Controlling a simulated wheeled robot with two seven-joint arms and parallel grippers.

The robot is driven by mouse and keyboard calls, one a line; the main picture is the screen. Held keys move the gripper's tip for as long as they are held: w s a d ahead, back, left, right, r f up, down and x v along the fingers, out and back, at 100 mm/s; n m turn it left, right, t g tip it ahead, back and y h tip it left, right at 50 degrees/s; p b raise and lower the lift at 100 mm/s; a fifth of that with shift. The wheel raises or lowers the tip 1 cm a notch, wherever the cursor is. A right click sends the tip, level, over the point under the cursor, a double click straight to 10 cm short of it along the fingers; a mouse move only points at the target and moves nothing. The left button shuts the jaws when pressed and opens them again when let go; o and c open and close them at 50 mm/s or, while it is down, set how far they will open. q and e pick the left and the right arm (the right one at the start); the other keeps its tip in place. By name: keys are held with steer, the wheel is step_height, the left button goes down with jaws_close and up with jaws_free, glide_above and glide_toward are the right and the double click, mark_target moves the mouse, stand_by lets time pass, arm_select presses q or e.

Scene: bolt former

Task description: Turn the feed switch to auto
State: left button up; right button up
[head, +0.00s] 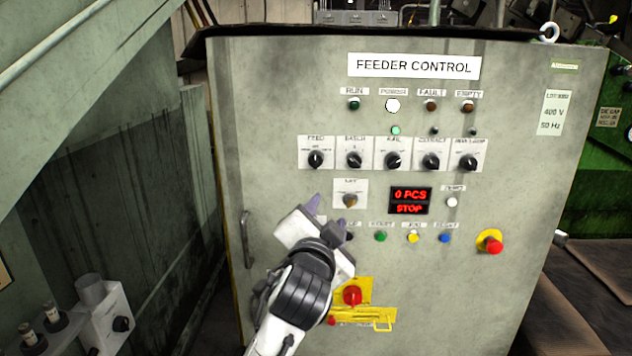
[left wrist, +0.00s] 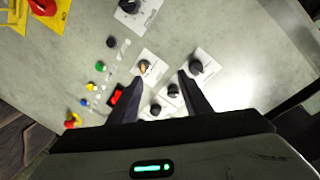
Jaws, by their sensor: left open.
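The feed switch (head: 316,159) is a black knob on a white plate, leftmost in the upper knob row of the grey control panel. Its pointer looks roughly upright; its position marks are too small to read. In the left wrist view the feed switch (left wrist: 196,67) shows just beyond one fingertip. My left gripper (head: 313,204) is below the switch in the head view, apart from it. Its two dark fingers (left wrist: 161,76) are spread with nothing between them. My right gripper is in neither view.
Other black knobs (head: 354,160) stand close to the right of the feed switch. A key switch (head: 350,200), red display (head: 410,201) reading 0 PCS STOP, and push buttons (head: 380,237) are lower. A door handle (head: 246,239) and red emergency stop (head: 494,246) protrude.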

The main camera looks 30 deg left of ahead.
mark_target(315, 162)
arm_select(q)
step_height(315, 162, up, 6)
steer(key=a+n+y, duration=0.1)
steer(key=a+y, duration=0.1)
steer(key=a, duration=0.1)
steer(key=x, duration=0.9)
steer(key=shift+a+r, duration=0.1)
steer(key=shift+a, duration=0.1)
steer(key=c, duration=1)
